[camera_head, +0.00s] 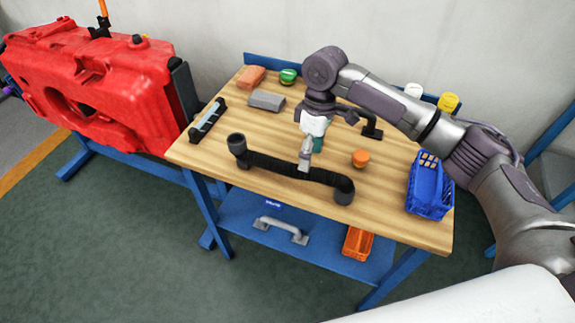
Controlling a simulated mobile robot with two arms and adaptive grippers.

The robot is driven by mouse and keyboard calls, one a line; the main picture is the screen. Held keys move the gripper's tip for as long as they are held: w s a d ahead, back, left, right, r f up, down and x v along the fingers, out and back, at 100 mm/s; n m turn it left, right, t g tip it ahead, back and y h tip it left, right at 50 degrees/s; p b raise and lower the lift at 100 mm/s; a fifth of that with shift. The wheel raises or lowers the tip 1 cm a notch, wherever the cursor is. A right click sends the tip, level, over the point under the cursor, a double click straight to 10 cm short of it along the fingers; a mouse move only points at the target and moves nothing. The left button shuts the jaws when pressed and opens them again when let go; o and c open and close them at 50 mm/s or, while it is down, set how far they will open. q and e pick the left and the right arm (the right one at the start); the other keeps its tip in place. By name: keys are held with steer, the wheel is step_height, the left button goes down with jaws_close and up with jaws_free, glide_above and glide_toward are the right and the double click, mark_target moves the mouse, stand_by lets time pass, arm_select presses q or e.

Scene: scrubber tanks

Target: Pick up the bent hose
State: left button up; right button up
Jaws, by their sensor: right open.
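My right gripper (305,163) reaches down over the middle of the hose from the upper right. Its fingers are open and look to be at or just above the hose. I cannot tell whether they touch it. The gripper hides a small part of the table behind the hose. My left gripper is not in view.
The wooden workbench (400,215) also bears an orange cap (360,158), a blue basket (430,190), a grey block (266,100) and a black bar (207,120). A red tank (110,90) stands left. An orange bin (357,243) sits on the lower shelf.

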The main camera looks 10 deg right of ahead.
mark_target(290, 168)
steer(key=shift+w+f, duration=0.15)
steer(key=shift+f, duration=0.4)
steer(key=shift+w+a+f, duration=0.1)
steer(key=shift+w+f, duration=0.05)
steer(key=shift+f, duration=0.15)
steer(key=f, duration=0.1)
steer(key=f+p, duration=0.1)
steer(key=s+f, duration=0.1)
steer(key=f, duration=0.1)
steer(key=shift+a, duration=0.25)
steer(key=shift+f, duration=0.45)
steer(key=shift+c, duration=1.5)
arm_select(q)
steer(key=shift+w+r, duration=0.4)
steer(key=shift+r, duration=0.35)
arm_select(e)
jaws_close()
